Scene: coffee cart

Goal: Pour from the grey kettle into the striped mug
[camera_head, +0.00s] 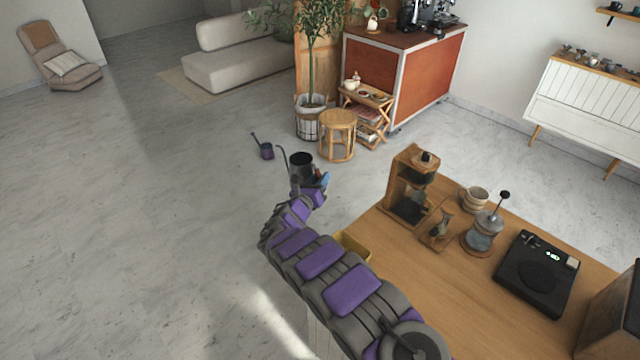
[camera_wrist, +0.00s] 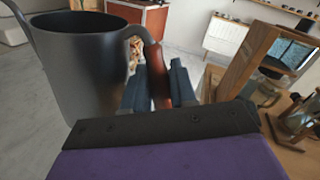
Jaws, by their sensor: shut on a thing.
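The grey kettle (camera_head: 301,162) is held out in the air, past the far left corner of the wooden table. In the wrist view the kettle (camera_wrist: 92,70) fills the upper left, with its open top and thin spout showing. My gripper (camera_head: 318,181) is shut on its brown handle (camera_wrist: 158,75), with the blue fingers (camera_wrist: 160,85) on either side. The kettle looks roughly upright. A beige banded cup (camera_head: 475,198), which seems to be the striped mug, stands on the table behind the glass press, well right of the kettle. The inside of the kettle is too dark to tell.
The table (camera_head: 400,262) also bears a wooden dripper stand (camera_head: 408,188), a small carafe (camera_head: 440,229), a glass press (camera_head: 484,235) and a black scale (camera_head: 537,275). A yellow thing (camera_head: 353,246) sits at the table's left edge.

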